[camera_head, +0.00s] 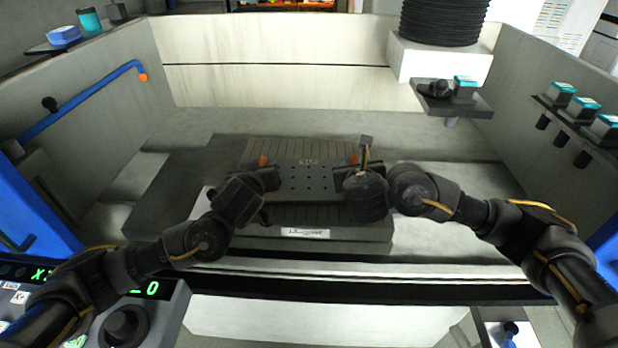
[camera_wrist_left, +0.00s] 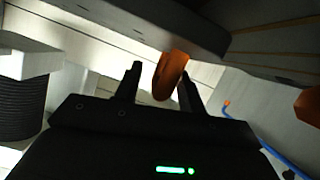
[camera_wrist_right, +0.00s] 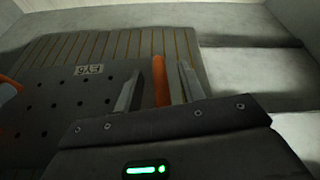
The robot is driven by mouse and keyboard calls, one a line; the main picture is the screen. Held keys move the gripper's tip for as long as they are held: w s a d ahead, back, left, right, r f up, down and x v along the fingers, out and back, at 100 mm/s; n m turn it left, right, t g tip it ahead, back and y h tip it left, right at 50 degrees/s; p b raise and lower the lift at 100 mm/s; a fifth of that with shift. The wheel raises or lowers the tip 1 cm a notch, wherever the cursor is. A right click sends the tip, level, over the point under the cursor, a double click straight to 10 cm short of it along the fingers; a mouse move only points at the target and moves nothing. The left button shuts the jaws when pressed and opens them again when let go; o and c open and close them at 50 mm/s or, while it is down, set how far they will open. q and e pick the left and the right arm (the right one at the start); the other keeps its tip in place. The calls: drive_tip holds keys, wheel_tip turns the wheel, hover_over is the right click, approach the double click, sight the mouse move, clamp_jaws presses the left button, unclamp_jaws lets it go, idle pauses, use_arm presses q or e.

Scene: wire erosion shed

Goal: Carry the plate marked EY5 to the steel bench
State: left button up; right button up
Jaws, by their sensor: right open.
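The dark plate marked EY5 (camera_head: 308,182), with rows of holes, lies flat on a slotted block in the tank. It also shows in the right wrist view (camera_wrist_right: 60,105), with an orange handle at each side. My right gripper (camera_head: 352,172) is open, its fingers on either side of the right orange handle (camera_wrist_right: 160,80). My left gripper (camera_head: 270,176) is at the plate's left side. In the left wrist view, its fingers stand apart around the other orange handle (camera_wrist_left: 170,75), with a gap on one side. I cannot make out the steel bench.
The slotted block (camera_head: 295,150) sits on the tank floor, inside pale walls (camera_head: 280,85). A small shelf (camera_head: 457,103) juts out at the back right. A blue pipe (camera_head: 80,102) runs along the left wall. The tank's front edge (camera_head: 330,275) crosses below my arms.

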use_arm(q)
drive_tip(key=shift+w+f, duration=0.15)
drive_tip(key=shift+w, duration=0.05)
use_arm(e)
drive_tip(key=shift+w+d, duration=0.1)
drive_tip(key=shift+w, duration=0.15)
use_arm(q)
clamp_jaws()
use_arm(e)
clamp_jaws()
idle(0.9)
use_arm(q)
drive_tip(key=shift+r, duration=0.3)
use_arm(e)
drive_tip(key=shift+w+r, duration=0.1)
drive_tip(key=shift+r, duration=0.1)
